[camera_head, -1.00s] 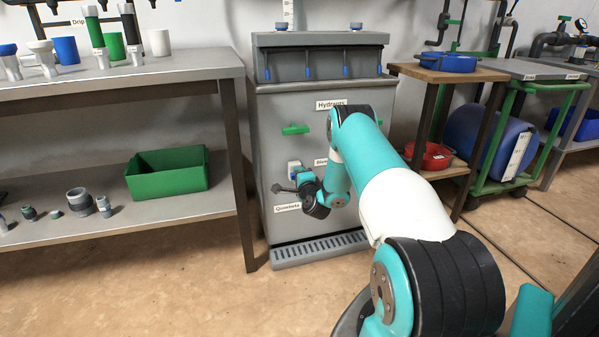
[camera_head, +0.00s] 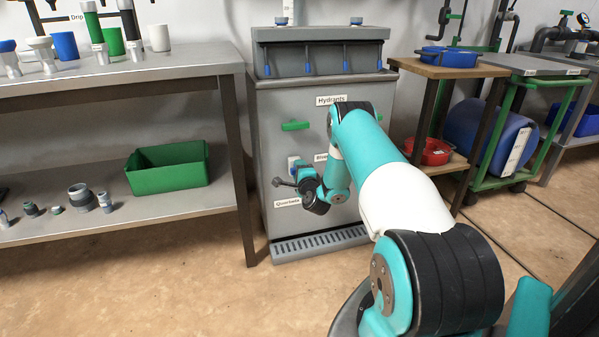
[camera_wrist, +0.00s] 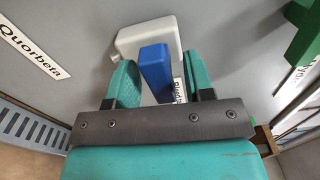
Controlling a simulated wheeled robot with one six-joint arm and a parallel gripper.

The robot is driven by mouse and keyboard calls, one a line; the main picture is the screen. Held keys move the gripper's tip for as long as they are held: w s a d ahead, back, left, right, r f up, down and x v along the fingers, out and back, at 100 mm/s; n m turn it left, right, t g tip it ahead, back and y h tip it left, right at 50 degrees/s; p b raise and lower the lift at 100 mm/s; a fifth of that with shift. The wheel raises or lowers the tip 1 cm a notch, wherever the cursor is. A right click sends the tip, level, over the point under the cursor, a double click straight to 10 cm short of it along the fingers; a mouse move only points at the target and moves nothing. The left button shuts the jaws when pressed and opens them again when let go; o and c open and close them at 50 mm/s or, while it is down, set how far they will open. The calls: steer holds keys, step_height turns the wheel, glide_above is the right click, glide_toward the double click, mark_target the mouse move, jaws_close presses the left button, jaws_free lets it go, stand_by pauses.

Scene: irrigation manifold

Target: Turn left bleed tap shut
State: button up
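The left bleed tap has a white body (camera_wrist: 148,38) and a blue handle (camera_wrist: 155,72) in the wrist view. My gripper (camera_wrist: 157,68) is open, with one teal finger on each side of the blue handle. Gaps seem to show between handle and fingers; I cannot tell whether either touches. In the head view, the tap (camera_head: 293,163) is a small white and blue patch on the front of the grey cabinet (camera_head: 275,100), partly hidden by my gripper (camera_head: 304,173). A label beside it is mostly covered by my arm. Any right bleed tap is hidden in the head view.
A green handle (camera_head: 295,125) sits above the tap, under the "Hydrants" label (camera_head: 331,100). A "Quorbeta" label (camera_head: 287,203) is below. A grated ledge (camera_head: 320,243) runs along the cabinet's foot. A bench (camera_head: 120,75) stands close left, a wooden stand (camera_head: 450,72) right.

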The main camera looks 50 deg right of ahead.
steer(key=b+v, duration=1.7)
steer(key=b, duration=0.9)
steer(key=shift+a+b, duration=0.2)
steer(key=shift+b, duration=0.2)
steer(key=shift+s, duration=0.1)
